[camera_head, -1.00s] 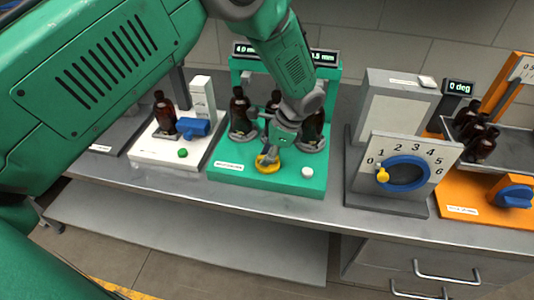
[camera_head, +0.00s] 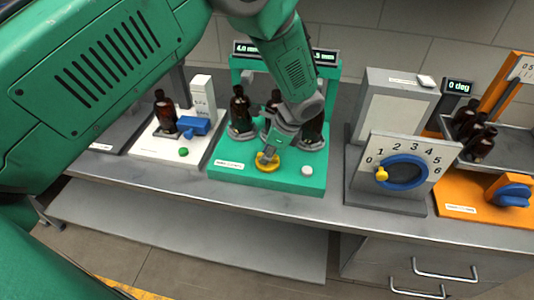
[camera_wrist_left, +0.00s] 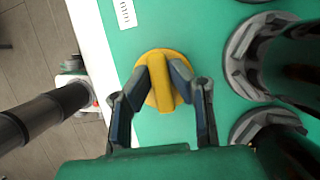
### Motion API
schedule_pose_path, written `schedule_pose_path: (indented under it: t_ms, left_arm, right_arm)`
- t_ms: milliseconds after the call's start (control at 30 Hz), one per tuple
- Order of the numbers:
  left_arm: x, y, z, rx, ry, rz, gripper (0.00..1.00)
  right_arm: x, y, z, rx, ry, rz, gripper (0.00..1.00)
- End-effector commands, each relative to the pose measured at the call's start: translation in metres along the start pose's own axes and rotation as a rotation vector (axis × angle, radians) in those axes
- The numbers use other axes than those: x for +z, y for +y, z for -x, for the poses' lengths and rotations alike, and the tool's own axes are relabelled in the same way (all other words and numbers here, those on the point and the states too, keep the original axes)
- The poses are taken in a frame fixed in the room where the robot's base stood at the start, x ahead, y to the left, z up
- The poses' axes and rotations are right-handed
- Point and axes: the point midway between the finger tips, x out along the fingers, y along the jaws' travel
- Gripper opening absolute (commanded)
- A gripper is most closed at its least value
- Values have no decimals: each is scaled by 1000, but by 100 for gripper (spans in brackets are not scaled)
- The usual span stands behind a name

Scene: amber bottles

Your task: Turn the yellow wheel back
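The yellow wheel (camera_head: 270,165) sits flat at the front of the green stand (camera_head: 225,172). In the left wrist view the yellow wheel (camera_wrist_left: 160,98) is a disc with a raised bar across it. My left gripper (camera_head: 267,156) reaches down onto it from above. In the wrist view the fingers of my left gripper (camera_wrist_left: 161,68) lie on both sides of the bar and appear shut on it. The gripper partly hides the wheel in the head view. My right gripper is not in view.
Dark bottles (camera_head: 240,108) stand in grey holders on the green stand, close behind my left gripper. A white button (camera_head: 307,170) is right of the wheel. A grey dial panel (camera_head: 405,172) stands to the right, and a white stand (camera_head: 165,147) to the left.

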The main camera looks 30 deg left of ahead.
Motion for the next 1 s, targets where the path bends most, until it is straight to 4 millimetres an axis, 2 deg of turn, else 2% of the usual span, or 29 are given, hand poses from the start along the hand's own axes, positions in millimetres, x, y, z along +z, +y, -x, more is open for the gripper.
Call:
schedule_pose_path:
  t_ms: [33, 67, 333, 467, 567, 900, 1000]
  left_arm:
    - [1, -6, 4, -14, 2, 1, 30]
    - [1, -6, 4, -14, 2, 1, 36]
    - [1, -2, 2, -6, 1, 1, 36]
    - [0, -2, 9, -6, 1, 1, 36]
    - [0, -3, 23, -8, 1, 1, 36]
    - [-1, -4, 94, -9, 1, 1, 36]
    - [-1, -4, 108, -8, 1, 0, 36]
  right_arm:
    - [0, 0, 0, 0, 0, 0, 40]
    - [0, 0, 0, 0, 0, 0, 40]
    - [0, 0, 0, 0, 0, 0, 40]
    - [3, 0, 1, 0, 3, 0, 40]
    - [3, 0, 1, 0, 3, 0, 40]
    - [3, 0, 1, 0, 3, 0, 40]
    - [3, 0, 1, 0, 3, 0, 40]
